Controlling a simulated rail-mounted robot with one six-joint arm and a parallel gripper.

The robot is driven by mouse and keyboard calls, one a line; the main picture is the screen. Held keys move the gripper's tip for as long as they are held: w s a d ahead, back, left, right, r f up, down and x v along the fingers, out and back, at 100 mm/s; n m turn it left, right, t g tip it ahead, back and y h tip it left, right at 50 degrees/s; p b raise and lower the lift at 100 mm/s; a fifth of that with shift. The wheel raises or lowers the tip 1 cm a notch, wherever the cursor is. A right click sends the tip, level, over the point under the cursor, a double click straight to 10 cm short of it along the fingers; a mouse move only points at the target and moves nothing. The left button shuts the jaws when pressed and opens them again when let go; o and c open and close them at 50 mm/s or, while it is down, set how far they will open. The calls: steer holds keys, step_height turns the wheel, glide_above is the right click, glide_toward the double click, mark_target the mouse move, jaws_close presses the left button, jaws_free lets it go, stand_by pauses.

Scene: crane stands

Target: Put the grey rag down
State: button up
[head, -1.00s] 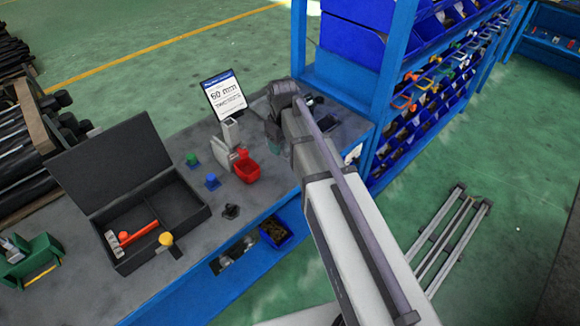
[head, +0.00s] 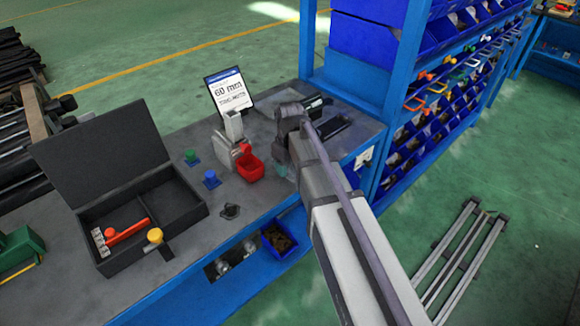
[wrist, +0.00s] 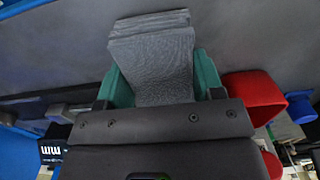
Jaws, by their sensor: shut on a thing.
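The grey rag (wrist: 152,62) is a folded, textured cloth in the wrist view. It sits between the two teal fingers of my gripper (wrist: 159,82), which is shut on it, and its folded end sticks out past the fingertips. In the head view my gripper (head: 281,171) is low over the right part of the grey workbench (head: 262,120), just right of the red bin (head: 250,166). The rag cannot be made out in the head view. I cannot tell whether it touches the bench top.
A grey holder (head: 233,127) and a sign (head: 229,92) stand behind the red bin. Green (head: 191,157) and blue (head: 211,180) pieces and an open black case (head: 186,200) are to the left. A blue shelf rack (head: 395,90) rises at the right end.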

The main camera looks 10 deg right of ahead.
steer(key=shift+f, duration=0.25)
steer(key=o, duration=0.9)
steer(key=shift+r, duration=0.15)
steer(key=shift+c, duration=0.2)
step_height(320, 180, up, 13)
steer(key=p, duration=1.3)
steer(key=s+m, duration=0.5)
steer(key=s, duration=1.1)
steer(key=shift+f+m+b, duration=0.3)
steer(key=shift+f+b, duration=0.05)
